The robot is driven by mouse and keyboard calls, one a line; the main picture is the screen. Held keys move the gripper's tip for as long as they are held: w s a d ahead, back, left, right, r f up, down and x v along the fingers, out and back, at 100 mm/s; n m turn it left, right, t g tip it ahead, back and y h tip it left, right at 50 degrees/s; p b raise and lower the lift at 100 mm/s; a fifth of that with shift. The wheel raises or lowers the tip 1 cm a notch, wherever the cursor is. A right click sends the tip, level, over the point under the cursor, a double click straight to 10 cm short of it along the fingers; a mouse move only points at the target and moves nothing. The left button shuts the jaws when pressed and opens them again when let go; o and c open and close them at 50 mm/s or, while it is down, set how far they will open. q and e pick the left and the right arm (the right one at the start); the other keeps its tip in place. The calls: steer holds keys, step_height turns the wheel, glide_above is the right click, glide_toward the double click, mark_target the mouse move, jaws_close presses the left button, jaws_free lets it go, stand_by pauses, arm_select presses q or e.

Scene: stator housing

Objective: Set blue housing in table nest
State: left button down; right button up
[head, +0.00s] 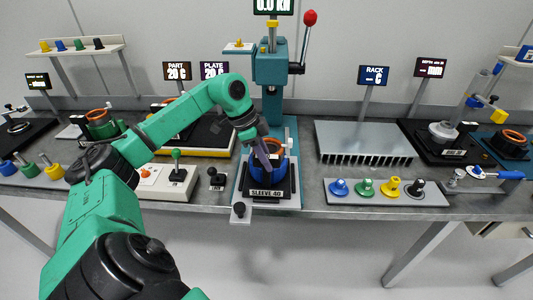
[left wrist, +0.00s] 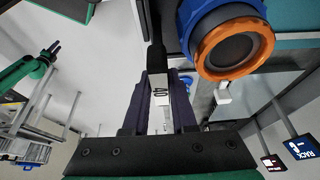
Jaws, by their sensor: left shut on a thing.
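The blue housing (head: 278,170) with its orange ring sits upright at the black table nest (head: 287,188) under the press, behind the plate marked "SLEEVE 40". Whether it is fully seated cannot be seen. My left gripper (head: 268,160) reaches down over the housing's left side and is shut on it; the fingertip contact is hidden. In the left wrist view the housing (left wrist: 198,12) shows at upper right of my fingers (left wrist: 165,85), and a "40" label shows between them. A small green arm with a dark end (left wrist: 48,50), seemingly my right one, shows at left there.
The teal press (head: 270,75) with a red-knobbed lever (head: 309,18) stands right behind the nest. A black knob (head: 239,209) is at front left of it. A joystick box (head: 176,175) is left, a finned rack (head: 365,140) and a tray of coloured knobs (head: 375,197) right.

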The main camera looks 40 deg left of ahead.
arm_select(q)
steer(key=c, duration=0.7)
jaws_free()
steer(key=shift+d, duration=0.1)
steer(key=shift+s, duration=0.1)
steer(key=shift+r, duration=0.1)
steer(key=shift+a+r, duration=0.2)
steer(key=shift+r, duration=0.15)
steer(key=p+v, duration=0.1)
steer(key=v, duration=1)
steer(key=shift+s+r, duration=0.1)
steer(key=shift+r, duration=0.05)
